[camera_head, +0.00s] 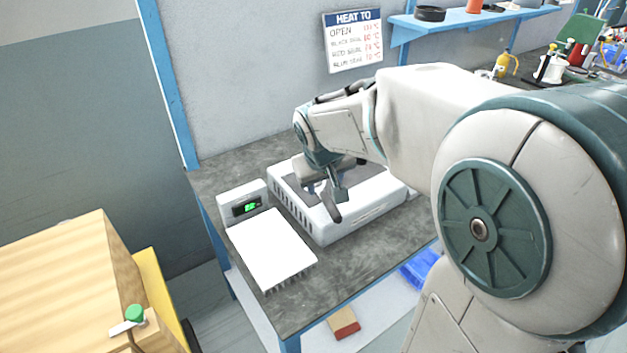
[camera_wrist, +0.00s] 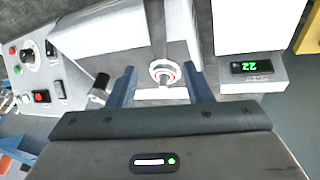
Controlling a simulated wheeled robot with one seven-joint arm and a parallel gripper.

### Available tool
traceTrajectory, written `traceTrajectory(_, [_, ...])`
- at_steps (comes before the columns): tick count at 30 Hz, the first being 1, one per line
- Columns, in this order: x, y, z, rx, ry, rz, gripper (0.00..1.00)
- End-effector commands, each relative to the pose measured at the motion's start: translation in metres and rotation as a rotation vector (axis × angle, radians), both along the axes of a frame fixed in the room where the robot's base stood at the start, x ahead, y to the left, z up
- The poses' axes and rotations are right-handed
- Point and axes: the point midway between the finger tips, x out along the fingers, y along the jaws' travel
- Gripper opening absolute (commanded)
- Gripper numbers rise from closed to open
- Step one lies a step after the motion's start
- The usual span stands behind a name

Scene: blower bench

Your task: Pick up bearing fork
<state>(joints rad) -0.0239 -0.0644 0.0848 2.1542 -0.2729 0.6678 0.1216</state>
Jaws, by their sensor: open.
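In the wrist view a grey bar (camera_wrist: 156,28) runs down from the top edge to a round pale end with a red-edged ring (camera_wrist: 164,73); this looks like the bearing fork. My gripper (camera_wrist: 163,80) is open, with one blue-grey finger on each side of the ring end. I cannot tell whether the fingers touch it. In the head view my gripper (camera_head: 324,190) points down over the white slotted machine (camera_head: 325,225) with a grey top. My gripper and wrist hide most of the fork there.
A white plate device (camera_head: 272,250) with a green display (camera_head: 247,207) stands left of the machine on the grey bench (camera_head: 335,285). A wall sign (camera_head: 353,42) hangs behind. A control panel (camera_wrist: 35,75) shows at left in the wrist view. A wooden box (camera_head: 60,285) stands front left.

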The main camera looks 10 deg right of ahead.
Motion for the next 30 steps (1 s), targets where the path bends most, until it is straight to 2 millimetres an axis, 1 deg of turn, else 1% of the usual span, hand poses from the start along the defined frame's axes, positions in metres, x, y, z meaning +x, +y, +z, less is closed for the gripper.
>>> traceTrajectory(1, [0.003,-0.001,-0.009,0.000,0.003,-0.001,0.46])
traceTrajectory(3, [0.006,-0.002,-0.015,0.000,0.002,0.000,0.46])
traceTrajectory(8, [0.009,-0.004,-0.023,0.000,0.001,-0.001,0.46])
traceTrajectory(15, [0.019,-0.010,-0.056,0.000,0.003,-0.001,0.46])
traceTrajectory(18, [0.023,-0.011,-0.065,0.000,0.001,-0.001,0.46])
traceTrajectory(21, [0.025,-0.012,-0.068,0.000,0.000,-0.001,0.46])
traceTrajectory(27, [0.025,-0.012,-0.068,0.001,-0.001,-0.001,0.46])
traceTrajectory(28, [0.025,-0.012,-0.068,0.001,-0.001,-0.001,0.40])
traceTrajectory(29, [0.025,-0.012,-0.068,0.001,-0.001,-0.001,0.32])
traceTrajectory(30, [0.025,-0.012,-0.068,0.001,-0.001,-0.001,0.21])
